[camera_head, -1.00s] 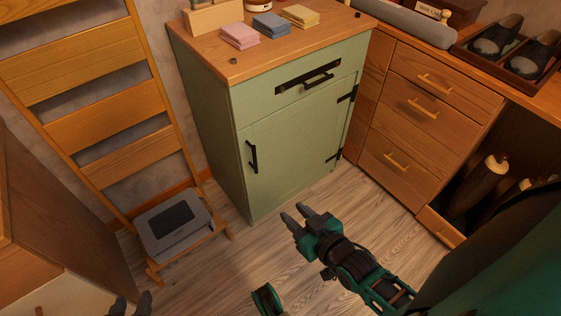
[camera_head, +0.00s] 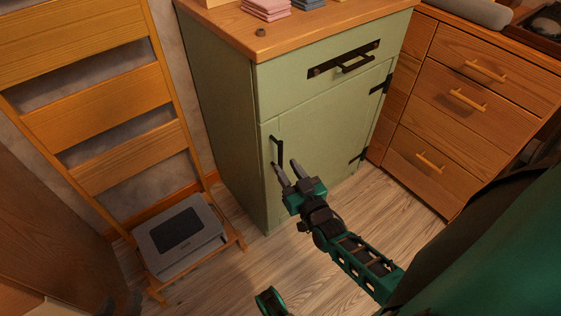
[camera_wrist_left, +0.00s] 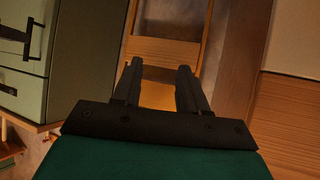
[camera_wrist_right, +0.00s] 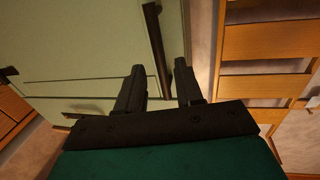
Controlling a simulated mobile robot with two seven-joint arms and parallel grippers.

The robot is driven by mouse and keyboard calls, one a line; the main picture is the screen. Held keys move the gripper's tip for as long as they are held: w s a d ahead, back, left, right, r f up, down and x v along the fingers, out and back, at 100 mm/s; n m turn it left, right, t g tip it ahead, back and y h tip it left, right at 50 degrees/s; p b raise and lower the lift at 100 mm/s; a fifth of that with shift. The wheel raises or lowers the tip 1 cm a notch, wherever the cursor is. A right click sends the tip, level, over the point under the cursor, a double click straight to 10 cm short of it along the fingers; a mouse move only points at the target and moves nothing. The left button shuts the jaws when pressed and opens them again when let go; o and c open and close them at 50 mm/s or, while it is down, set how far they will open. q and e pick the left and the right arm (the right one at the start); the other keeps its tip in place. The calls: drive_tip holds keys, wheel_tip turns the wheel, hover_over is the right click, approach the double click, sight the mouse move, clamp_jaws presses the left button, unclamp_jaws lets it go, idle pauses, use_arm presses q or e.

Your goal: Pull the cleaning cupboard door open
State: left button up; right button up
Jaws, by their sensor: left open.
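The cleaning cupboard is a sage-green cabinet with a wooden top, and its door (camera_head: 325,140) is closed. A black vertical bar handle (camera_head: 278,150) sits near the door's left edge; black hinges are on the right. My right gripper (camera_head: 286,168) is open, its fingertips just below and close to the handle. In the right wrist view the handle (camera_wrist_right: 155,45) runs down to between the two open fingers (camera_wrist_right: 160,85); I cannot tell whether they touch. My left gripper (camera_wrist_left: 157,78) is open and empty, away from the cupboard and facing wooden slats.
A drawer with a black handle (camera_head: 356,63) is above the door. A wooden slatted rack (camera_head: 105,95) with a grey box (camera_head: 180,238) at its foot stands left. Wooden drawers (camera_head: 465,90) stand right. Floor (camera_head: 235,265) in front is partly clear.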

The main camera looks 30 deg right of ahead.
sight(281, 159)
drive_tip(key=shift+w+d+b, duration=0.15)
drive_tip(key=shift+w+b, duration=0.1)
drive_tip(key=shift+w, duration=0.95)
drive_tip(key=shift+w+d+b, duration=0.1)
drive_tip(key=shift+w+b, duration=0.15)
drive_tip(key=shift+w, duration=0.9)
clamp_jaws()
